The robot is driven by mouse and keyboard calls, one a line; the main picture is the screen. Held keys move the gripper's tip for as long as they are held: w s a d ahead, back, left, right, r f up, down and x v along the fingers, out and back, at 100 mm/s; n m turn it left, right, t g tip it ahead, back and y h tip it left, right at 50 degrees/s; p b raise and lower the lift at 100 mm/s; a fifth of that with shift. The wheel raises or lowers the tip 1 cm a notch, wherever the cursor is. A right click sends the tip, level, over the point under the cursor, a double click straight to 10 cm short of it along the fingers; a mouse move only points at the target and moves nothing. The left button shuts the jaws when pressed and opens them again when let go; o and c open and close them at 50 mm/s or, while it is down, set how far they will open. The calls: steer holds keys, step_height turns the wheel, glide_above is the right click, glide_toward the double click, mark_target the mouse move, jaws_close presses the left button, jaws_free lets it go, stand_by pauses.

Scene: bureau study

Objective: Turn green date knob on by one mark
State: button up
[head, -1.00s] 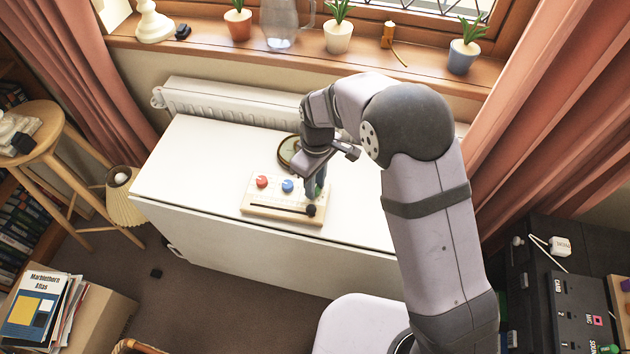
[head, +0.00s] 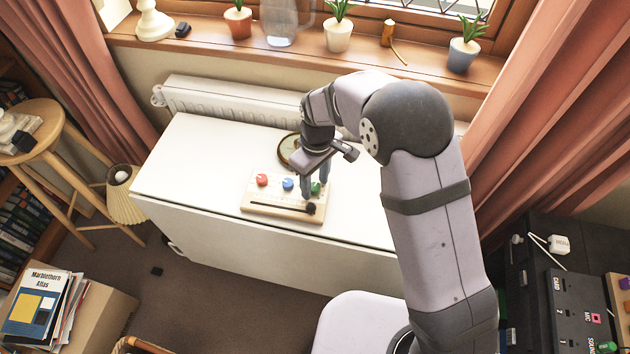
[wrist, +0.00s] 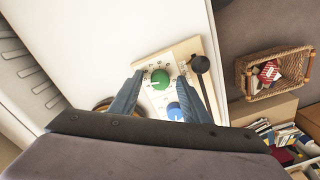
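The green knob (head: 316,188) is at the right end of a light wooden board (head: 262,212) on the white table. In the wrist view the green knob (wrist: 160,79) shows a white pointer line and has marks printed around it. My gripper (head: 316,192) is over it. In the wrist view my gripper (wrist: 161,70) is open, with one finger on each side of the green knob and a gap at both sides. I cannot tell how far above the board the fingertips are. The blue knob (head: 288,184) and red knob (head: 262,180) are to the left.
A dark rod with a round black end (head: 311,208) lies along the board's front edge, close to the green knob. A round, dark-rimmed object (head: 289,150) lies behind the board. The white table (head: 200,165) is clear to the left.

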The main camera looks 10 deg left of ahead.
mark_target(316, 186)
step_height(316, 186, up, 7)
steer(key=shift+w+b, duration=0.15)
steer(key=shift+b, duration=0.2)
steer(key=shift+r, duration=0.15)
stand_by(0.4)
steer(key=shift+d+r, duration=0.15)
steer(key=shift+d, duration=0.15)
steer(key=s+d+r+m+p, duration=0.2)
steer(key=s+d+r+m, duration=0.1)
steer(key=d, duration=0.5)
steer(key=s+d+r+m+p, duration=0.2)
steer(key=s+d+m+p, duration=0.1)
steer(key=s+d+m, duration=0.2)
steer(key=s+d+r+m+p, duration=0.3)
steer(key=s+d, duration=0.4)
steer(key=d, duration=0.6)
steer(key=shift+r+m, duration=0.35)
steer(key=shift+m, duration=0.25)
